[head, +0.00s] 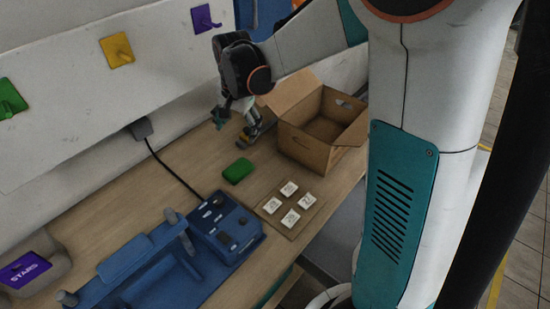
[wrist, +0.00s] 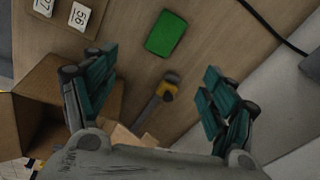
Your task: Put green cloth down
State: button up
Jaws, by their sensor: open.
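The green cloth (head: 238,170) is a small folded block lying flat on the wooden table, left of the cardboard box in the head view. It also shows in the wrist view (wrist: 167,34), ahead of my fingers and between their lines. My gripper (head: 232,112) is over the back of the table, beside the box and apart from the cloth. In the wrist view my gripper (wrist: 158,88) has its two teal fingers spread wide with nothing between them.
An open cardboard box (head: 305,150) stands right of the cloth. A yellow-and-grey wrench-like tool (wrist: 160,94) lies near my fingers. A board with white number tags (head: 283,222) and a blue machine (head: 222,230) are nearer. A black cable (head: 170,170) runs to the wall.

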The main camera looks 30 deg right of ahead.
jog(key=s+r+n+t, duration=0.2)
jog(key=s+r+n, duration=0.2)
jog(key=s, duration=0.7)
jog(key=s+r+n+t, duration=0.3)
jog(key=s+n, duration=0.3)
jog(key=s, duration=0.6)
jog(key=shift+s+d+r, duration=0.2)
jog(key=shift+d+r, duration=0.05)
jog(key=shift+r, duration=0.5)
jog(key=shift+f, duration=0.1)
